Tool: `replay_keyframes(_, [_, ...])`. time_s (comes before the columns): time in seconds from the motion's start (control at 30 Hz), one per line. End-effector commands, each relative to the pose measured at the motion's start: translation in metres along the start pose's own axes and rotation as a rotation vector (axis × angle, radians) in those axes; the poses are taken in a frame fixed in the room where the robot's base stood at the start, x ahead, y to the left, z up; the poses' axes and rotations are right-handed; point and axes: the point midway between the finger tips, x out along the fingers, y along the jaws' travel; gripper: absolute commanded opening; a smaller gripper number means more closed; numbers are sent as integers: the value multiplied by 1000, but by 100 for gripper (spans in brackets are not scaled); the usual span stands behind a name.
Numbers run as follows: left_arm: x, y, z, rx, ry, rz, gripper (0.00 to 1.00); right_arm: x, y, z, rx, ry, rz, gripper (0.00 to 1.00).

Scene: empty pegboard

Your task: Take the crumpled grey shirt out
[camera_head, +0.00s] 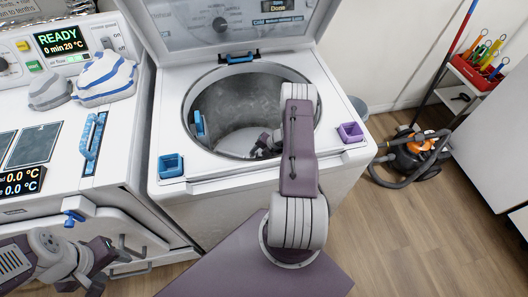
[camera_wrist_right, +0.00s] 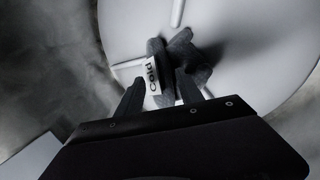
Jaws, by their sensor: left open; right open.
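The crumpled dark grey shirt (camera_wrist_right: 180,50), with a white tag reading "Cold", lies on the pale drum floor in the right wrist view. My right gripper (camera_wrist_right: 158,92) is open, its two dark fingers on either side of the tag and the near part of the shirt. I cannot tell whether they touch it. In the head view my right arm reaches into the open washer drum (camera_head: 215,100), with the right gripper (camera_head: 264,146) low inside. The shirt cannot be made out there. My left gripper (camera_head: 118,262) is open and empty at lower left, in front of the left machine.
The washer's lid (camera_head: 225,22) stands raised behind the drum. A striped cloth (camera_head: 106,80) and a grey cloth (camera_head: 48,92) lie on the left machine. A vacuum cleaner (camera_head: 420,150) is on the floor at right.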

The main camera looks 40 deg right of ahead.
Motion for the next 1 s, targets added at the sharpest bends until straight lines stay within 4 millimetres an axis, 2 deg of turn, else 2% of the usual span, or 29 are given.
replay_keyframes(0.03, [4, 0, 0, 0, 0, 0, 52, 11, -1, -1, -2, 2, 0, 44])
replay_keyframes(0.2, [6, 0, 1, 0, 0, 0, 52, 29, 0, -1, -2, 1, 0, 44])
replay_keyframes(0.5, [6, 0, 1, 0, 0, 0, 52, 32, 0, 0, -1, 0, 1, 44])
replay_keyframes(0.53, [6, 0, 1, 0, 0, 0, 52, 32, 0, 0, -1, 0, 1, 38])
replay_keyframes(0.67, [6, 0, 1, 0, 0, 0, 52, 32, 0, 0, -1, 0, 0, 2])
replay_keyframes(0.7, [6, 0, 1, 0, 0, 0, 52, 32, 0, 0, -1, 0, 0, 0])
replay_keyframes(0.73, [6, 0, 1, 0, 0, 0, 52, 32, 0, 0, -1, 0, 0, 32])
replay_keyframes(0.83, [6, 0, 1, 0, 0, 0, 52, 32, 0, 0, -1, 0, 0, 5])
replay_keyframes(0.87, [6, 0, 1, 0, 0, 0, 52, 32, 0, 0, -1, 0, 0, 0])
replay_keyframes(1.0, [5, 0, 1, 0, 0, 0, 52, 31, 1, 0, -1, 0, 1, 0])
